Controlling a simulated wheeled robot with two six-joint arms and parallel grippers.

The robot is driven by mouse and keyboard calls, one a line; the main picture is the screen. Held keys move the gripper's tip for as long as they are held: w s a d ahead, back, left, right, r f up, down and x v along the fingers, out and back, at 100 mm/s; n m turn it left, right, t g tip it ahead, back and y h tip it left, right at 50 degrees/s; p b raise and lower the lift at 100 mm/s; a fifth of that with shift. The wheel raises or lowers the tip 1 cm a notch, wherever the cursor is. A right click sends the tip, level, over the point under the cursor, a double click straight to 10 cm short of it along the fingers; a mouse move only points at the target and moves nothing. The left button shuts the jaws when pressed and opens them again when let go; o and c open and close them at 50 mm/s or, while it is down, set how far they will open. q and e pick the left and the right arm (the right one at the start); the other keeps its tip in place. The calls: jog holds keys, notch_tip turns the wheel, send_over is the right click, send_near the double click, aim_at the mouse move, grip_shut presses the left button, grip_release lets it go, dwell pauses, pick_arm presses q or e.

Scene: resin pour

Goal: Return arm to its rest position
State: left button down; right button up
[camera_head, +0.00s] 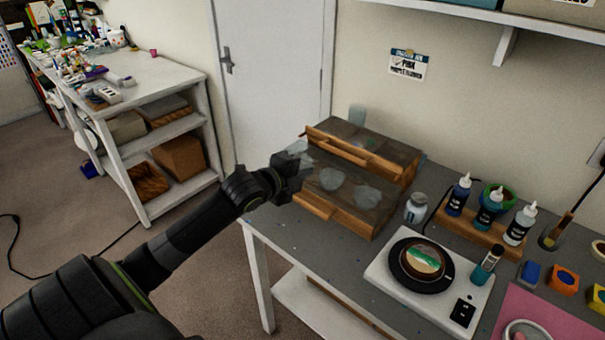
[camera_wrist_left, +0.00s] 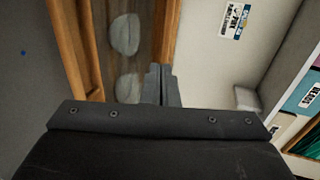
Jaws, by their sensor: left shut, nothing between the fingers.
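My left arm comes in from the left in the head view, and its gripper (camera_head: 300,168) is over the left end of the wooden tray (camera_head: 352,215). In the left wrist view the gripper's fingers (camera_wrist_left: 160,84) are together with nothing between them. The tray's wooden edge (camera_wrist_left: 68,45) and two pale translucent discs (camera_wrist_left: 125,34) show beyond them. I cannot tell whether the gripper touches the tray. My right gripper is not in view.
On the grey table stand a white scale with a black turntable and round piece (camera_head: 422,259), a small jar (camera_head: 416,208) and a bottle rack (camera_head: 470,232). A white door (camera_head: 268,80) is behind. Open floor (camera_head: 190,270) lies left of the table.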

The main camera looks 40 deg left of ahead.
pick_arm(q)
jog(key=shift+s, duration=0.25)
jog(key=s+d+f+n+g, duration=0.1)
jog(key=s+f+n, duration=0.1)
jog(key=s+f, duration=0.1)
jog(key=s+d+f+n+g+y, duration=0.1)
jog(key=s+f+n, duration=0.1)
jog(key=s+f, duration=0.2)
jog(key=s+d+f+n+g, duration=0.2)
jog(key=s+f+n, duration=0.1)
jog(key=s+f, duration=0.1)
jog(key=shift+f, duration=0.35)
jog(key=s+d+f+n+g+y, duration=0.15)
jog(key=s+f+n+g, duration=0.35)
jog(key=s, duration=0.6)
jog(key=s+d+f+n+g, duration=0.2)
jog(key=s+d+n, duration=0.1)
jog(key=s+n, duration=0.65)
notch_tip(320, 180, down, 23)
jog(key=a+m+g, duration=0.1)
jog(key=a+m, duration=0.1)
jog(key=s+d+f+g, duration=0.1)
jog(key=s+f, duration=1.5)
jog(key=f, duration=0.1)
jog(key=shift+s+d, duration=0.15)
jog(key=shift+d, duration=0.1)
